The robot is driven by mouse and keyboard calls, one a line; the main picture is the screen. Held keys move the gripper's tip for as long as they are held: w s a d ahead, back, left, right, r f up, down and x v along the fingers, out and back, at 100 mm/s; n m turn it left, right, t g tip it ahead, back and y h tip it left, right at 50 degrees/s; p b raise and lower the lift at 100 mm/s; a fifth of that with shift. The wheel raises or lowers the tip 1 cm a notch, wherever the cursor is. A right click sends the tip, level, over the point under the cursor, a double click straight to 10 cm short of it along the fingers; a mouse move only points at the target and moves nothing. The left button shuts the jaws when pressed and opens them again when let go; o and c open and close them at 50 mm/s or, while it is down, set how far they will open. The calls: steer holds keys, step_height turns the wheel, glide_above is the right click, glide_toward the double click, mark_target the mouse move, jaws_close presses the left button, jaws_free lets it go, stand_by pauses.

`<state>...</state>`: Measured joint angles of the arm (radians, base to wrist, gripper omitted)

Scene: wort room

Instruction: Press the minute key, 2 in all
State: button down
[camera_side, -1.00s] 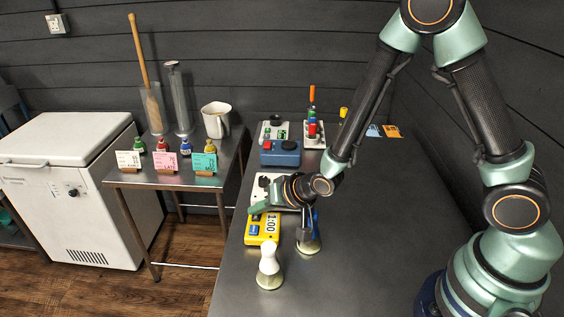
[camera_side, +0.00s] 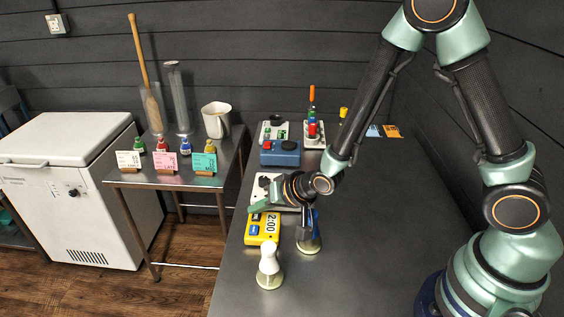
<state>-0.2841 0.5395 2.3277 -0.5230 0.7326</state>
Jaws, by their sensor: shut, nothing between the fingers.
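A yellow timer (camera_side: 263,229) lies on the dark bench, near its left edge. Its display reads 2:00. Blue keys show on its face to the left of the display; which one is the minute key is too small to read. My gripper (camera_side: 256,208) is shut and empty. It points left, with its tip just above the far end of the timer and partly covering that end. Whether the tip touches a key cannot be told.
A white-topped bottle (camera_side: 269,266) stands just in front of the timer, and a blue-handled item (camera_side: 312,235) stands close at its right. A white device (camera_side: 266,186) and a blue box (camera_side: 281,153) lie behind. The bench's right side is clear.

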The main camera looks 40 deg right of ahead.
mark_target(259, 218)
steer(key=shift+r, duration=0.4)
steer(key=shift+r, duration=0.1)
steer(key=shift+r, duration=2.45)
steer(key=s+d+r+n+g+h, duration=0.2)
steer(key=s+d+r+n, duration=0.3)
steer(key=s+d+r, duration=0.7)
step_height(259, 218, up, 3)
steer(key=s+g, duration=0.1)
steer(key=s, duration=0.1)
steer(key=shift+s+d+h, duration=0.3)
steer(key=shift+s+d, duration=0.05)
steer(key=shift+s, duration=0.05)
